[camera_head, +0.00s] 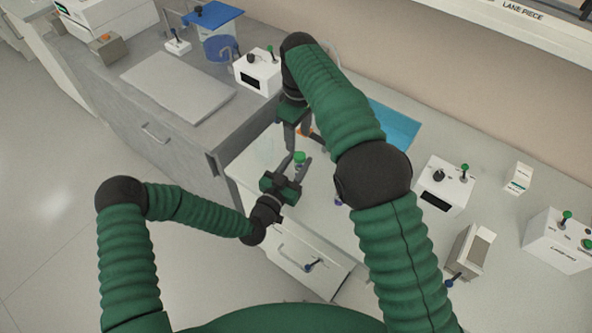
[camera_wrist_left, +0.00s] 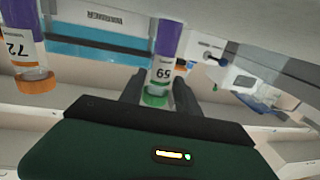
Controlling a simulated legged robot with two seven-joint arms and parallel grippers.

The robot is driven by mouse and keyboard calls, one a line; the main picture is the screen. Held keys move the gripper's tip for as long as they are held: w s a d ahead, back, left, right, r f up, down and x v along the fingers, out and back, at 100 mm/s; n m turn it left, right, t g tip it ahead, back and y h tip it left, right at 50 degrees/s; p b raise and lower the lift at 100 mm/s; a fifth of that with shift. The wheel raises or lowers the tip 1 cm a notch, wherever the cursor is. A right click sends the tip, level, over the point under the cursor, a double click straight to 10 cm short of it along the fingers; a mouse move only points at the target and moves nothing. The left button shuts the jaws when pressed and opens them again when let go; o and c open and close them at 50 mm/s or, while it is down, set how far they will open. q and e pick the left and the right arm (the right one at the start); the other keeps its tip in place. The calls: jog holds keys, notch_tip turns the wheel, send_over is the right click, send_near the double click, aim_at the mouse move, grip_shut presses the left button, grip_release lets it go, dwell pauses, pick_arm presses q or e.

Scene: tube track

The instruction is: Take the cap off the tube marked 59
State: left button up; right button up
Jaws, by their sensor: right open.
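The tube marked 59 (camera_wrist_left: 163,70) shows in the left wrist view, with one green end and one purple end. Its green end (camera_head: 299,157) shows in the head view. My left gripper (camera_head: 297,163) has its fingers on both sides of the tube near the green end and appears shut on it. My right gripper (camera_head: 303,139) is open just beyond the tube, fingers pointing down, with nothing visible held. A second tube marked 72 (camera_wrist_left: 22,50), purple at one end and orange at the other, is left of tube 59 in the left wrist view.
A blue mat (camera_head: 393,124) lies behind my right arm. A white box with a knob and a green lever (camera_head: 443,186) stands to the right, with a grey block (camera_head: 472,250) in front of it. A grey counter (camera_head: 165,110) is at the left. A drawer front (camera_head: 300,262) is below.

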pick_arm(q)
jog(key=shift+d, duration=0.9)
jog(key=c, duration=0.5)
pick_arm(e)
jog(key=shift+d, duration=0.95)
pick_arm(q)
jog(key=shift+c, duration=1.1)
pick_arm(e)
jog(key=shift+d, duration=0.1)
pick_arm(q)
jog(key=shift+a, duration=1.05)
grip_shut()
pick_arm(e)
jog(key=shift+a, duration=1.2)
pick_arm(q)
jog(key=shift+d, duration=0.8)
pick_arm(e)
jog(key=shift+d, duration=0.9)
pick_arm(q)
jog(key=shift+a, duration=0.6)
pick_arm(e)
jog(key=shift+a, duration=0.7)
pick_arm(q)
jog(key=shift+d, duration=0.15)
pick_arm(e)
jog(key=shift+d, duration=0.15)
